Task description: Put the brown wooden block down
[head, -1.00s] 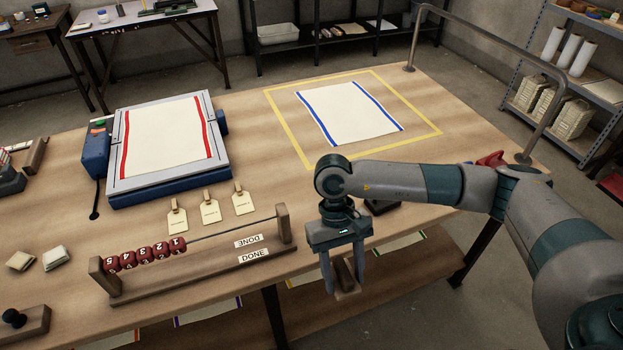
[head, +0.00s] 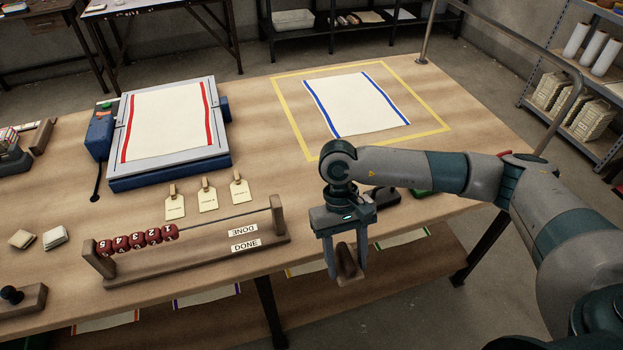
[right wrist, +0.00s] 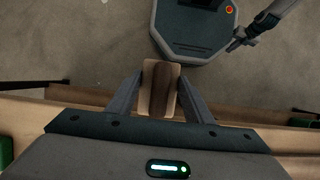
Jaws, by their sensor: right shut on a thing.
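The brown wooden block (head: 348,265) is between the fingers of my right gripper (head: 346,262), which is shut on it. In the head view the block hangs at the near edge of the table (head: 480,150), and I cannot tell its exact height. In the right wrist view the block (right wrist: 161,88) shows a dark brown middle band with lighter sides, between the two grey fingers (right wrist: 160,95). The floor shows beyond it there. My left gripper is not in view in the head view.
The counting rack (head: 190,250) with red numbered beads stands left of my right gripper. A press with a red-striped cloth (head: 168,120) lies behind it. A blue-striped cloth (head: 357,104) lies inside a yellow square. Three tags (head: 207,196) lie between. Bare tabletop shows at right.

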